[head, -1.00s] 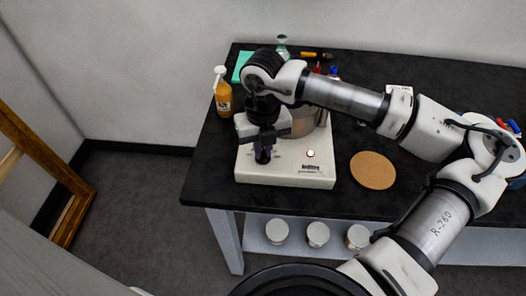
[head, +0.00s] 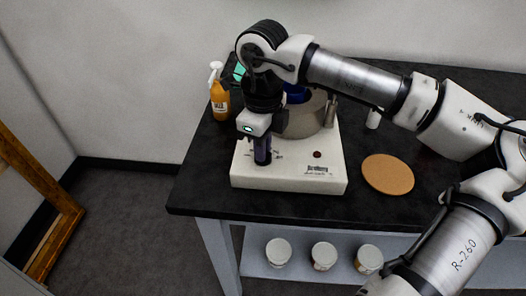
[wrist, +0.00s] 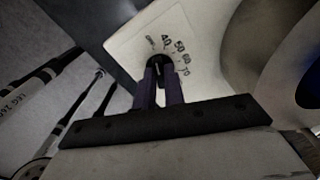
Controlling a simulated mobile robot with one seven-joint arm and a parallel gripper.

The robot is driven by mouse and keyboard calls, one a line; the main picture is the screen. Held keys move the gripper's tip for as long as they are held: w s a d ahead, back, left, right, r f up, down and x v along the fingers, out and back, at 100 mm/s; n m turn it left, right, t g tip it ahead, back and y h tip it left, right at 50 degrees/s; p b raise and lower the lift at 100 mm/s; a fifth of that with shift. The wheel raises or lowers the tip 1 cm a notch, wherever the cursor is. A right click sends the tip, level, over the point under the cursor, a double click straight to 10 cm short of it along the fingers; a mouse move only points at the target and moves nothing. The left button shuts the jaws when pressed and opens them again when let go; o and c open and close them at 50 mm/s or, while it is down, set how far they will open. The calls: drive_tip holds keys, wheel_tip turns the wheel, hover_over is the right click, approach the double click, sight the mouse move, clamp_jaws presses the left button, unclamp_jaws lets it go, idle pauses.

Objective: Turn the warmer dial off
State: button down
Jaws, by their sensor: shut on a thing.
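The warmer (head: 250,180) is a white box with a metal pot (head: 305,120) on top, near the front left of the black table. Its front face carries a small dark red indicator lamp (head: 317,155), which looks unlit. In the wrist view the black dial (wrist: 158,66) sits beside a printed scale with 40, 50, 60 and 70 and a small mark at its left end. My gripper (wrist: 162,82) is shut on the dial, one dark finger on each side. The fingers partly hide the dial, and I cannot clearly read its pointer. In the head view my gripper (head: 262,153) hides the dial.
An orange pump bottle (head: 220,97) stands left behind the warmer. A round cork mat (head: 388,174) lies to its right, with bare table around it. Several lidded jars (head: 324,255) stand on the shelf below. A wooden frame (head: 35,180) is at far left.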

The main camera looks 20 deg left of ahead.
drive_tip(key=shift+n+b, duration=0.3)
drive_tip(key=shift+n, duration=0.3)
drive_tip(key=c, duration=1.5)
unclamp_jaws()
wheel_tip(320, 180, up, 14)
drive_tip(key=shift+f+b, duration=0.1)
drive_tip(key=shift+b, duration=0.2)
